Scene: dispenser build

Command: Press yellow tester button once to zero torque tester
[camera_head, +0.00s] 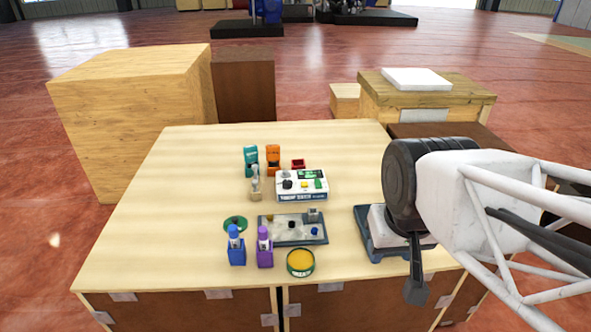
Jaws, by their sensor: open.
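The torque tester (301,196) is a white box with dark lettering on its front, near the middle of the table. Its top carries a dark knob, green parts and a small yellow button (304,185). Nothing covers the yellow button. My gripper (416,290) is at the right front of the table, pointing down, well apart from the tester to its right and front. It is open, and nothing shows between its fingers. Only one dark finger shows clearly; the other is hidden.
Teal (251,160) and orange (273,158) dispensers and a red tray (298,164) stand behind the tester. A grey tray (283,240), blue (236,250) and purple (264,252) bottles, and a yellow round dish (300,262) stand in front. A dark-based device (370,245) sits beneath my arm.

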